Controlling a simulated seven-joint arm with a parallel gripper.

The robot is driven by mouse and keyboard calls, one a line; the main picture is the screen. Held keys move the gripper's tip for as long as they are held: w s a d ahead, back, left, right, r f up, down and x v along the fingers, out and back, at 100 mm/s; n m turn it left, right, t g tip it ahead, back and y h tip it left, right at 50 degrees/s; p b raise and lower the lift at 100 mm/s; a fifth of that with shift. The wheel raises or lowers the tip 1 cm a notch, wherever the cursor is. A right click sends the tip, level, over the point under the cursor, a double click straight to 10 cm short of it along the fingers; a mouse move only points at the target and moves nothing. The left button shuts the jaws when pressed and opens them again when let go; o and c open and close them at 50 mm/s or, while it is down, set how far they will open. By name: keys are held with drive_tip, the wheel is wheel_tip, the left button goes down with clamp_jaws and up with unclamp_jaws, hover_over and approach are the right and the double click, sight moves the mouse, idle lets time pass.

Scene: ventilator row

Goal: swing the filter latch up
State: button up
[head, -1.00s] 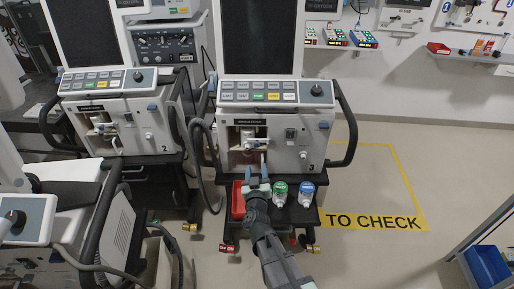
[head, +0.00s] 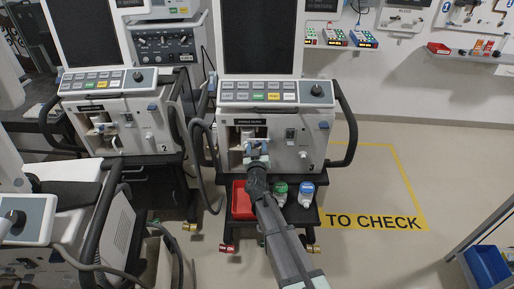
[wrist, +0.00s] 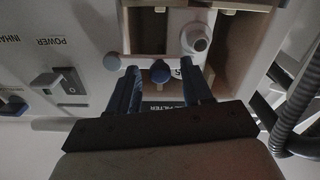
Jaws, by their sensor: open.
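The middle ventilator (head: 305,125) has an open filter bay (head: 236,158) low on its front. My gripper (head: 257,150) is at the bay, its fingers reaching to the parts inside and hiding much of them. In the wrist view, which looks upside down, my gripper (wrist: 160,84) has its two blue fingers apart. A dark blue knob (wrist: 160,70), which seems to be the filter latch's end, sits between the fingertips. I cannot tell whether the fingers touch it. A label reading FILTER (wrist: 165,106) shows between the fingers, partly hidden by the gripper body.
A white round port (wrist: 196,38) and a blue-grey round button (wrist: 112,62) are close to the fingers. A power switch (wrist: 70,82) is to the left. A red bin (head: 242,201) and green and blue-capped jars (head: 306,193) stand below. A similar ventilator (head: 125,125) stands left.

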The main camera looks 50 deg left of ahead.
drive_tip(key=shift+c, duration=0.3)
clamp_jaws()
idle(0.4)
